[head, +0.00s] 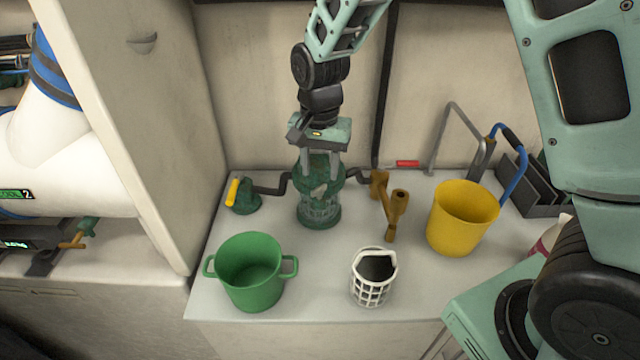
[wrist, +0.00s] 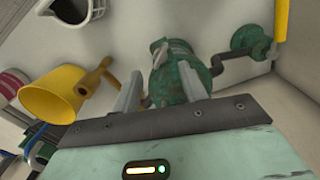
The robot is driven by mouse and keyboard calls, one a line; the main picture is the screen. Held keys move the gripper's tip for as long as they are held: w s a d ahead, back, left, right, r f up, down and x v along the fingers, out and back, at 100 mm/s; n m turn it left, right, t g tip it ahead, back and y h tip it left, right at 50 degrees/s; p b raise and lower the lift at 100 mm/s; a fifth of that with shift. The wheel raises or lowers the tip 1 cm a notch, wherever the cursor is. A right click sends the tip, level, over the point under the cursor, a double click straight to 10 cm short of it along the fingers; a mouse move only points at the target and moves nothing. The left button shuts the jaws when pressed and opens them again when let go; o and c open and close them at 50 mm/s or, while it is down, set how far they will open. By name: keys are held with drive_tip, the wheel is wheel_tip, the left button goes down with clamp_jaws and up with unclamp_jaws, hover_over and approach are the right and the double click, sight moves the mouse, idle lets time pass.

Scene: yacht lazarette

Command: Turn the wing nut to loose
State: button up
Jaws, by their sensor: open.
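In the wrist view the strainer (wrist: 172,80) lies beyond and between the open fingers (wrist: 160,82). Nothing is held. I cannot tell whether a finger touches the nut.
A yellow-handled valve (head: 244,199) stands left of the strainer and a brown fitting (head: 391,208) right. A green pot (head: 251,277), a white basket (head: 373,280) and a yellow bucket (head: 462,220) stand around the front. The counter between pot and basket is clear. The wall is close behind.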

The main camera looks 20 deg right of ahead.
sight(320, 187)
drive_tip(key=shift+f, duration=2.65)
